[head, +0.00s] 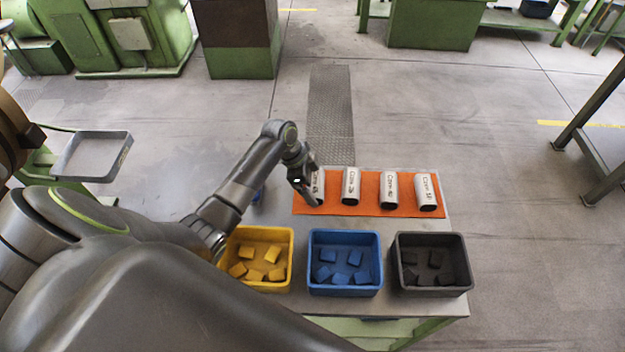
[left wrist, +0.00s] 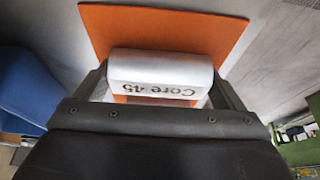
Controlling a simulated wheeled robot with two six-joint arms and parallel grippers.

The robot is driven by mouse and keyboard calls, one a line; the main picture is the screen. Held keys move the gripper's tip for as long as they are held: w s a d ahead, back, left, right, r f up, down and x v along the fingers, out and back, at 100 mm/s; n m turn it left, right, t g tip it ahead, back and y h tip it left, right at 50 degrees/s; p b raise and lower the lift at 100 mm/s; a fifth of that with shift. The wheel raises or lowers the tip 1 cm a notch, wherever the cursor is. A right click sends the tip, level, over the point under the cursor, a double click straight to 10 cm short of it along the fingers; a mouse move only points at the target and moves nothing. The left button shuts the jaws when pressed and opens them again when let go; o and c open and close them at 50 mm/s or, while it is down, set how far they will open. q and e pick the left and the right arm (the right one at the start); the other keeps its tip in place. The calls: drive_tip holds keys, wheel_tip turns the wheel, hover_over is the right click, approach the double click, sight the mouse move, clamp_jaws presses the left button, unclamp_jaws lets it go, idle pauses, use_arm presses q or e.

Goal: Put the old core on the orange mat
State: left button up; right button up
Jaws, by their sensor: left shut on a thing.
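An orange mat (head: 370,207) lies on the table. A white core (head: 320,183), partly hidden by my left gripper (head: 312,195), is at the mat's left end. In the left wrist view my left gripper (left wrist: 160,95) is shut on this core (left wrist: 160,68), labelled "Core 45", with orange mat (left wrist: 160,28) showing past it. I cannot tell whether it touches the mat. A second core (head: 351,186), a third core (head: 388,190) and a right-hand core (head: 427,192) lie in a row on the mat. My right gripper is not in view.
A yellow bin (head: 228,243), a blue bin (head: 345,291) and a dark grey bin (head: 435,291) stand along the near table edge, each holding several small pieces. A grey tray (head: 118,160) stands off to the left. Floor is open beyond the table.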

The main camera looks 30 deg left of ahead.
use_arm(q)
drive_tip(key=o, duration=1.3)
drive_tip(key=shift+o, duration=0.2)
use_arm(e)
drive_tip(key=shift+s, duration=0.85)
use_arm(q)
drive_tip(key=shift+r, duration=0.1)
drive_tip(key=b+v, duration=0.2)
drive_tip(key=v, duration=1)
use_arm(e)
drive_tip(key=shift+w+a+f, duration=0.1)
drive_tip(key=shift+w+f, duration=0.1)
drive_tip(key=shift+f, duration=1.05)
